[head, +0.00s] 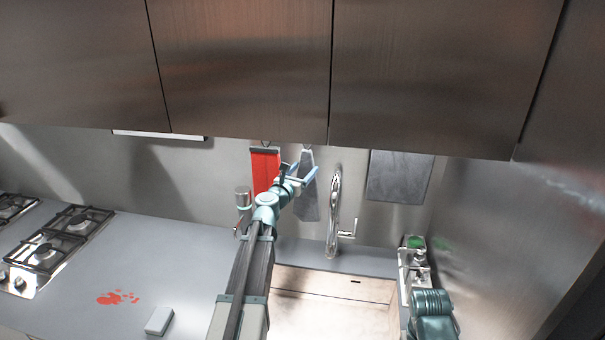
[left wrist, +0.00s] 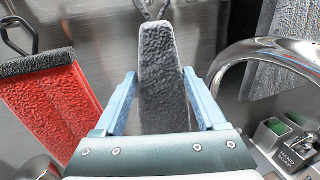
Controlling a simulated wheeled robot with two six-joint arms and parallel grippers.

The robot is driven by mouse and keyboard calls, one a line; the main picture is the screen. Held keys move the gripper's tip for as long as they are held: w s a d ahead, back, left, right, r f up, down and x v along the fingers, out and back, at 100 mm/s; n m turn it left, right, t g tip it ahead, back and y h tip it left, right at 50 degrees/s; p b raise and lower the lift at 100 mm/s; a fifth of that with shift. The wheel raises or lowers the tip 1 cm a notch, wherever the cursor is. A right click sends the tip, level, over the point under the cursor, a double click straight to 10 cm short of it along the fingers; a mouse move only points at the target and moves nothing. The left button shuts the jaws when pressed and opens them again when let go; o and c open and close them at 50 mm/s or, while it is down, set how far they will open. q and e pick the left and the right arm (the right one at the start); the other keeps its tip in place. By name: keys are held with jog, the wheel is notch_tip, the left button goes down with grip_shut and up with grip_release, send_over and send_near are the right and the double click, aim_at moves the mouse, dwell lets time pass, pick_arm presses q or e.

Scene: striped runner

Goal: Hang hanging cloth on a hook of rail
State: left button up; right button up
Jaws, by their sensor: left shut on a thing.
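A grey, narrow cloth (head: 309,202) hangs upright against the back wall, left of the tap. In the left wrist view the grey cloth (left wrist: 162,70) stands between the two blue fingers of my left gripper (left wrist: 158,78). My left gripper (head: 298,172) is shut on it. A dark hook (left wrist: 150,8) of the rail shows at the cloth's top edge; I cannot tell whether the cloth hangs on it. The rail itself is mostly hidden under the cabinets. My right gripper is not in view; only a teal part of my right arm shows.
A red cloth (head: 264,168) hangs close on the left, below another hook (left wrist: 18,38). A curved tap (head: 334,210) stands close on the right. A grey cloth (head: 400,176) hangs farther right. Steel cabinets (head: 240,70) overhang the wall. A soap holder (left wrist: 288,140) stands beside the sink.

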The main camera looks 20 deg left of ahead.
pick_arm(q)
jog(key=shift+w+a+f, duration=0.15)
jog(key=shift+w, duration=0.4)
jog(key=shift+w+a+f+b, duration=0.15)
jog(key=shift+w+f+b, duration=0.3)
jog(key=shift+f+b, duration=0.3)
jog(key=shift+r, duration=0.1)
jog(key=o, duration=1.5)
jog(key=shift+s, duration=0.1)
jog(key=s, duration=1.3)
jog(key=shift+s, duration=0.3)
jog(key=shift+w, duration=0.1)
